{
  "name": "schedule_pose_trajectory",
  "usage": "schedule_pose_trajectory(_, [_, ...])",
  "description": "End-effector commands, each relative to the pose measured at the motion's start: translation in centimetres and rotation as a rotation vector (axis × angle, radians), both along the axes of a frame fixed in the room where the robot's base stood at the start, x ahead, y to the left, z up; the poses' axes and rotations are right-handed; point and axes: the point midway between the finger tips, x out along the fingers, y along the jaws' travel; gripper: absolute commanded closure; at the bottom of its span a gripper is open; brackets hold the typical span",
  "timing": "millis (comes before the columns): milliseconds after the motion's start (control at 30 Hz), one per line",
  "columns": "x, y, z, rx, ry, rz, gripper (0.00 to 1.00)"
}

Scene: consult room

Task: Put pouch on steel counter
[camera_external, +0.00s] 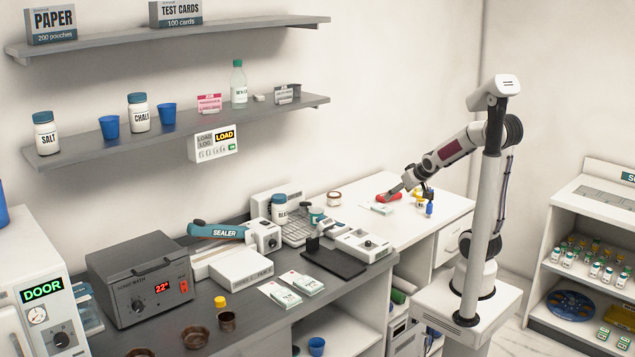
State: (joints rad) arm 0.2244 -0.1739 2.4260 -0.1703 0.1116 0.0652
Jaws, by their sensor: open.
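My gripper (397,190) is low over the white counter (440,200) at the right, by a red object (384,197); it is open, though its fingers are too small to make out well. A flat whitish packet with a green mark (379,208), which looks like a pouch, lies on the white counter just left of and below my gripper. Two flat white packets with green print (279,294) lie side by side on the dark grey counter (255,320), which looks like the steel counter. I cannot tell which packet is the pouch.
The dark counter holds a grey box with a red display (145,277), a sealer (222,232), a black flat plate (333,262), a yellow-capped bottle (221,306) and brown cups (195,338). Small blue and yellow items (429,205) stand right of my gripper. Shelves hang above.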

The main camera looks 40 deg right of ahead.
Motion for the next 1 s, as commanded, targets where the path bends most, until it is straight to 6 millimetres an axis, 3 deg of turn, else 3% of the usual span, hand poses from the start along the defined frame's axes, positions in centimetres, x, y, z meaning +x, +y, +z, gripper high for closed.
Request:
schedule_pose_trajectory(500, [7.1, -5.3, -4.9, -0.010, -0.130, -0.017, 0.30])
schedule_pose_trajectory(1000, [11.0, -9.5, -10.4, 0.019, -0.267, -0.021, 0.30])
